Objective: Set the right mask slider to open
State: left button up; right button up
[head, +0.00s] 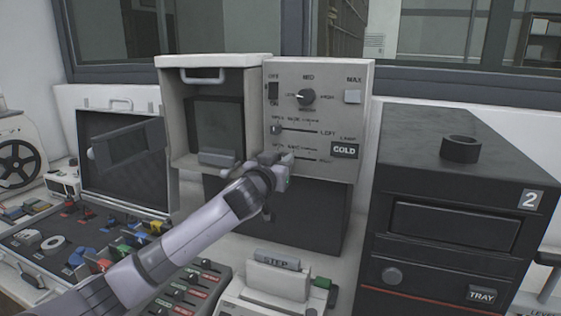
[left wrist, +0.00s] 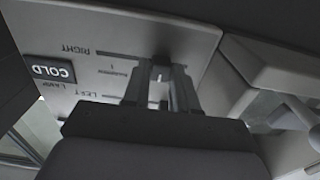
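The right mask slider's slot (head: 306,158) is the lower slot on the grey control panel (head: 330,88). In the left wrist view the panel is upside down, and this slot (left wrist: 122,55) runs from the RIGHT label to my fingers. The slider's knob is hidden in the head view. A small dark part between my fingertips in the wrist view may be it. My left gripper (head: 275,168) is at the slot's left end. Its two fingers (left wrist: 161,80) stand slightly apart; whether they grip the knob is unclear. My right gripper is not in view.
The left mask slider's knob (head: 276,130) is just above my gripper, at its slot's left end. A MAX button, a dial (head: 306,97) and a COLD lamp (head: 344,150) share the panel. An open chamber (head: 176,110) adjoins it. A dark press (head: 455,185) stands at right.

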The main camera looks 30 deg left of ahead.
pick_arm(q)
grip_shut()
jog(key=shift+s+a, duration=0.25)
jog(key=shift+a, duration=0.95)
jog(key=o, duration=0.5)
grip_release()
jog(key=shift+a, duration=0.1)
jog(key=shift+o, duration=0.2)
